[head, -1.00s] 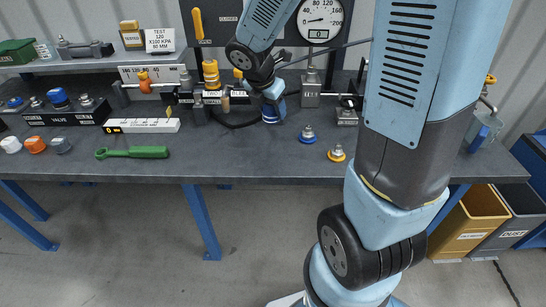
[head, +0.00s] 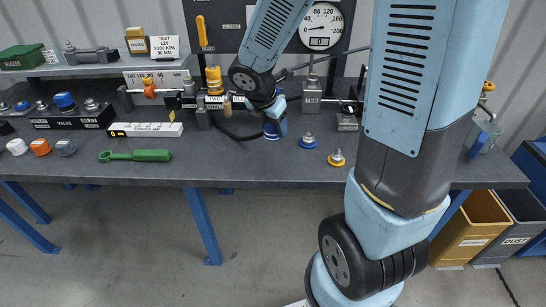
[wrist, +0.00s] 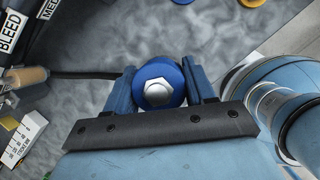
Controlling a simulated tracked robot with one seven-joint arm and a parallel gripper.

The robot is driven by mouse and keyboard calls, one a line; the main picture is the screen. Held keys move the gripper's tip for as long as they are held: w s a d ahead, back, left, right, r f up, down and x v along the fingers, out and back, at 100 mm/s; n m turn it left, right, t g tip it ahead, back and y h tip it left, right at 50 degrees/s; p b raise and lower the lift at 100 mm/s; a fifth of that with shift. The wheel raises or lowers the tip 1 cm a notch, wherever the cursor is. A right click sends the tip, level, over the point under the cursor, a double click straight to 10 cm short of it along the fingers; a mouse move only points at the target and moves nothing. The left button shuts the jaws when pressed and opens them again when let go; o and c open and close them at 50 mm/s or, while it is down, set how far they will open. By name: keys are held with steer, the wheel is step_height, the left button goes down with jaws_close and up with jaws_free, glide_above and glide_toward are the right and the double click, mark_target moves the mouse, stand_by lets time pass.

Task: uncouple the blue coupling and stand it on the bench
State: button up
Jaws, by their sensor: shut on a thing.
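The blue coupling (wrist: 160,72), a round blue collar with a metal hex end, sits between the two fingers of my gripper (wrist: 158,88) in the wrist view. My gripper is shut on it. In the head view my gripper (head: 273,122) points down at the middle of the bench, and the blue coupling's collar (head: 271,136) shows just under the fingers, low over the bench top. I cannot tell whether its lower end touches the bench.
A dark hose (head: 235,134) runs left of my gripper. Blocks and fittings line the back of the bench (head: 220,170). A green-handled tool (head: 135,155) lies left. The front middle of the bench is clear.

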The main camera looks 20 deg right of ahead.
steer(key=shift+f, duration=3.85)
steer(key=shift+f, duration=0.6)
steer(key=o, duration=1.2)
steer(key=shift+o, duration=0.2)
steer(key=v, duration=1.3)
steer(key=shift+r, duration=0.25)
